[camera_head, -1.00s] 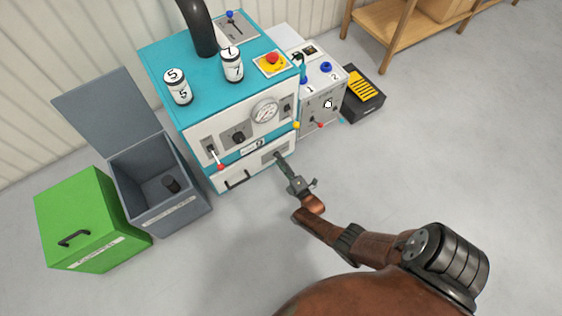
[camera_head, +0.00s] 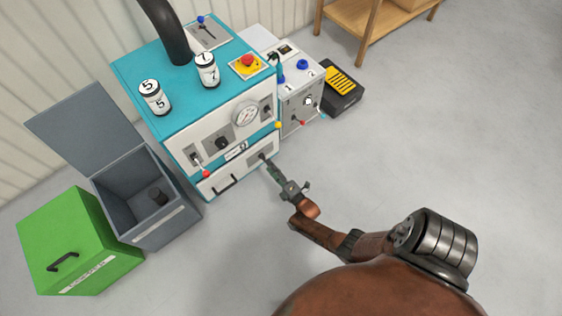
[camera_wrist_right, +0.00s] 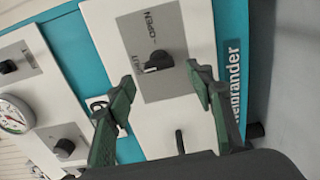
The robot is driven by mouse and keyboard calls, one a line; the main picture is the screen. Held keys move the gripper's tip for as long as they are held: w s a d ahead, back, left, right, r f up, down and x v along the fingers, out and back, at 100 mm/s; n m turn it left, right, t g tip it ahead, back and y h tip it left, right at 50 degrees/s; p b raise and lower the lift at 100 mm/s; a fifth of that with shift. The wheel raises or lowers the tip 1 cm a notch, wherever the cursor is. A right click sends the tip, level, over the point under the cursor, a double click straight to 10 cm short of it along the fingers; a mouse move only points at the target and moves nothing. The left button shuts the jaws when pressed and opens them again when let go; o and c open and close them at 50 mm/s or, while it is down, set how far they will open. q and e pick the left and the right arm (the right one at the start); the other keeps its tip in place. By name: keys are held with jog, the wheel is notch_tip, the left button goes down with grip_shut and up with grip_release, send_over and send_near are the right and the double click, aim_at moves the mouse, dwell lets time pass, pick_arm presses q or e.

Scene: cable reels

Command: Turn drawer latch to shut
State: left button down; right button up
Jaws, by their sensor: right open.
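The drawer latch is a black knob (camera_wrist_right: 157,63) on a grey plate (camera_wrist_right: 160,30) marked OPEN and SHUT in the right wrist view. Its white mark seems to lie on the SHUT side, but the exact angle is hard to tell. The plate is on the white drawer front (camera_head: 212,187), low on the teal machine, and the drawer looks closed. My right gripper (camera_wrist_right: 160,76) is open, its green fingers on either side of the knob, with no clear contact. In the head view the right gripper (camera_head: 267,162) reaches the drawer's right end and hides the knob. My left gripper is out of view.
The dark drawer handle (camera_head: 224,186) is left of the latch. Levers, a gauge (camera_head: 246,115) and a red button (camera_head: 247,60) are above. A grey open bin (camera_head: 150,205) and green box (camera_head: 75,240) stand left.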

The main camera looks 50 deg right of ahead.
jog(key=v, duration=0.8)
jog(key=shift+s, duration=0.35)
jog(key=shift+a, duration=0.1)
